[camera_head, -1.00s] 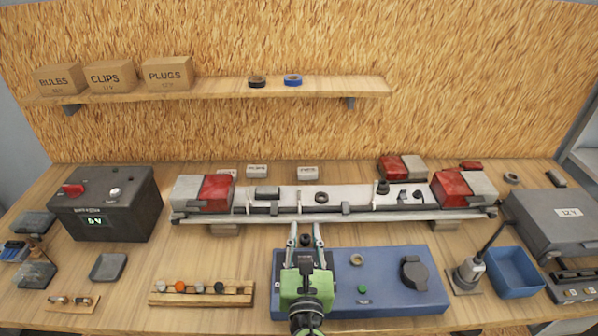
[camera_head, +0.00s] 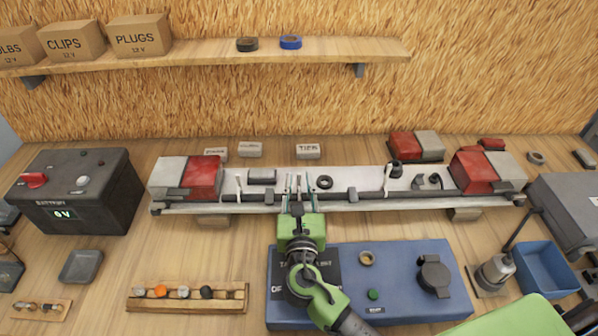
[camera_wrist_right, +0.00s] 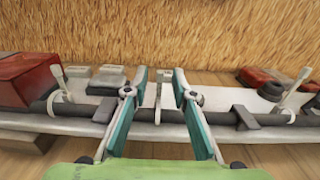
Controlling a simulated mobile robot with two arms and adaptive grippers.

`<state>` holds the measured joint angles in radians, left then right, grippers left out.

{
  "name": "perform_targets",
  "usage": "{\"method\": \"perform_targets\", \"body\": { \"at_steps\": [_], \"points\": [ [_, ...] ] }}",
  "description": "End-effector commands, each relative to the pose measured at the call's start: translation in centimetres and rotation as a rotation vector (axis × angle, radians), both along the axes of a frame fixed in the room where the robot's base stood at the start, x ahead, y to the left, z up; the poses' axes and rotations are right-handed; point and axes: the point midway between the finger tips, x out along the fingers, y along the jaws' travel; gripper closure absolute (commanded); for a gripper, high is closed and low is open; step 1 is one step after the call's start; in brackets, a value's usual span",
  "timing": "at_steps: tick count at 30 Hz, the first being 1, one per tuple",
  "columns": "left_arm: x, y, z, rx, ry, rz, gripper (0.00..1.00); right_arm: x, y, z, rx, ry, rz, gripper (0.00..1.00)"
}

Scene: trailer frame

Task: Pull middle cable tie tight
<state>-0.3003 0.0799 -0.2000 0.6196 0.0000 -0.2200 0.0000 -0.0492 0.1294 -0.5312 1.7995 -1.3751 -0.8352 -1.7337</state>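The trailer frame's light bar (camera_head: 350,180) lies across the bench with a dark cable (camera_head: 342,196) along its front. The middle cable tie (camera_wrist_right: 159,97) stands upright as a thin pale strip in the right wrist view. My right gripper (camera_head: 300,181) is at the bar's middle with its fingers apart. In the right wrist view the gripper (camera_wrist_right: 160,77) has one finger on each side of this tie, with gaps showing. A left tie (camera_wrist_right: 59,82) and a right tie (camera_wrist_right: 296,90) also stand at the cable. My left gripper is not in view.
Red-and-white lamps (camera_head: 204,176) and (camera_head: 474,170) sit at the bar's ends. A blue test board (camera_head: 400,305) lies under my right arm. A battery (camera_head: 75,205) stands left and a blue bin (camera_head: 547,268) right. A shelf (camera_head: 210,53) hangs behind.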

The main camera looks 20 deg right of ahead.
Motion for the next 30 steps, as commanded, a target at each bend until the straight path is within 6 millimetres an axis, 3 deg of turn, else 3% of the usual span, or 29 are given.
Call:
{"method": "perform_targets", "body": {
  "at_steps": [6, 15, 16, 18, 19, 30],
  "points": [
    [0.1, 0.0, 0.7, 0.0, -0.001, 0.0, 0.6, 2.2, -0.6, 0.1, 0.0, 0.001, 0.0, 0.76],
    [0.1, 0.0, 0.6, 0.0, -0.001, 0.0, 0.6, 2.5, -0.7, -0.1, 0.001, 0.001, 0.0, 0.76],
    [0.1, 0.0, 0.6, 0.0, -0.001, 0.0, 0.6, 2.5, -0.7, -0.1, 0.001, 0.001, 0.0, 0.78],
    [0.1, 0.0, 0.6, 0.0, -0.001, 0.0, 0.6, 2.5, -0.7, -0.1, 0.001, 0.001, 0.0, 0.96],
    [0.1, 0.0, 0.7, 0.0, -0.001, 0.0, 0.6, 2.5, -0.7, -0.1, 0.001, 0.001, 0.0, 1.0],
    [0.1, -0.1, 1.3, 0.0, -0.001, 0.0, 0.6, 2.5, -0.7, 0.6, 0.001, 0.001, 0.0, 1.0]
  ]
}}
